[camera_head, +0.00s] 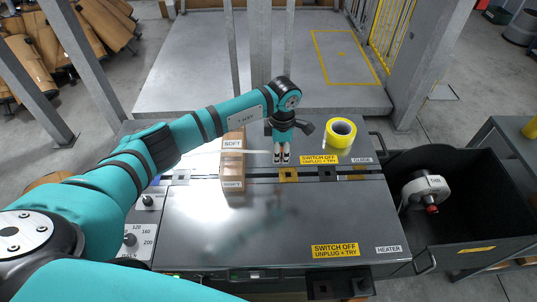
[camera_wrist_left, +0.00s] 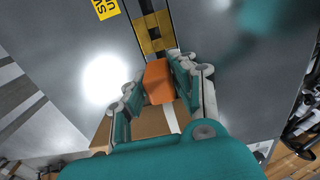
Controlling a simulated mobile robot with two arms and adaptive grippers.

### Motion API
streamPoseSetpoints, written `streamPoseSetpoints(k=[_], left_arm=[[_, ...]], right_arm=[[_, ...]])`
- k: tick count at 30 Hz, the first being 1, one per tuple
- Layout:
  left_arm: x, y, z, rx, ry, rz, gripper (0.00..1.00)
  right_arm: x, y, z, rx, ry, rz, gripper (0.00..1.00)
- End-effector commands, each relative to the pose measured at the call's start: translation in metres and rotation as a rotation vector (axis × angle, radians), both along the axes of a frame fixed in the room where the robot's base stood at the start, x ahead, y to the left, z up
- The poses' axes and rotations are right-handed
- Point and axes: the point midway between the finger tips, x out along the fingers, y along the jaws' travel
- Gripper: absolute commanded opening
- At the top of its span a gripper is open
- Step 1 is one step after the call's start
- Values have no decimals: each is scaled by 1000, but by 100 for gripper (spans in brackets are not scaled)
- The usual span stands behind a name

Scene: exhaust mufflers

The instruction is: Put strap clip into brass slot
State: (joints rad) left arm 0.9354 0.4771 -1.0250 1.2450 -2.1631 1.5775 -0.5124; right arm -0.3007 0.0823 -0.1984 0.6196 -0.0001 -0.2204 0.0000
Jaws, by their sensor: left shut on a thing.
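My left gripper (camera_head: 281,158) points down over the dark rail of the grey bench. In the left wrist view the gripper (camera_wrist_left: 164,82) is shut on the orange strap clip (camera_wrist_left: 158,78). A white strap (camera_head: 257,152) runs left from the gripper to the brown box; it also shows in the left wrist view (camera_wrist_left: 172,118). The brass slot (camera_head: 289,175) lies in the rail just in front of the fingertips. In the left wrist view the brass slot (camera_wrist_left: 153,31) is just beyond the clip. Whether the clip touches the brass is unclear. My right gripper is not in view.
The brown box (camera_head: 233,180) stands on the bench (camera_head: 280,225) left of the gripper. A yellow tape roll (camera_head: 340,132) lies to the right. A dark bin (camera_head: 465,215) holding a grey reel (camera_head: 425,189) adjoins the right edge. The front bench top is mostly clear.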

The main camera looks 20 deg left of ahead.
Motion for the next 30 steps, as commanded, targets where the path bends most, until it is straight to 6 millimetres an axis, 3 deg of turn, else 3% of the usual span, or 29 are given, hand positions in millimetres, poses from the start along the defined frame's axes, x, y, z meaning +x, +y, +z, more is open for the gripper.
streamPoseSetpoints(k=[1,9,30], left_arm=[[3,-5,-10,0,-1,-1,0],[11,-24,-22,0,0,1,0],[13,-27,-30,0,0,1,0]], right_arm=[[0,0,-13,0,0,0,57],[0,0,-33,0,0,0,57],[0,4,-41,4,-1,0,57]])
